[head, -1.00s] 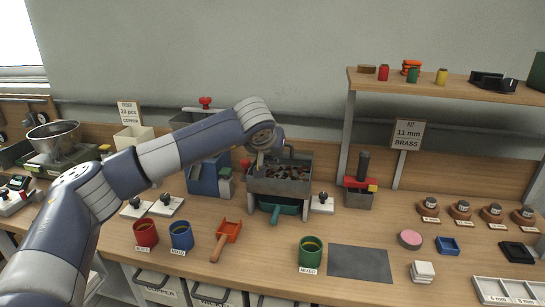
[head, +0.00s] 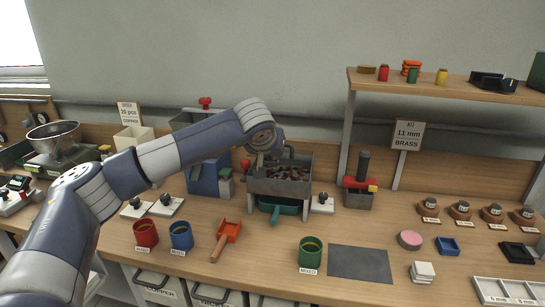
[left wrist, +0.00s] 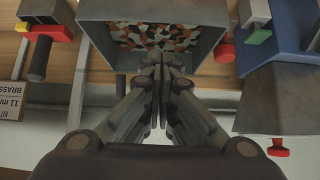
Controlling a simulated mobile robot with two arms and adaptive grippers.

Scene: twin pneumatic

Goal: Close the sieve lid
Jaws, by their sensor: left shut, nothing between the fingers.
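The sieve (head: 282,187) is a grey open-topped box on legs at the middle back of the bench, with many small brown, orange and dark pieces inside. A teal drawer (head: 283,207) sits beneath it. In the left wrist view the sieve's grey wall (left wrist: 96,38) frames the pieces. My left gripper (head: 260,163) is over the back left part of the sieve. Its fingers (left wrist: 161,60) are shut together with nothing between them, near the sieve's rim. The arm hides part of the sieve's back, and I cannot clearly make out the lid. My right gripper is not in view.
A blue device (head: 204,180) stands left of the sieve, and a red-and-grey press (head: 359,182) stands to its right. Red (head: 146,234), blue (head: 181,236) and green (head: 310,252) cups and an orange scoop (head: 229,230) are in front. A shelf (head: 450,88) rises at right.

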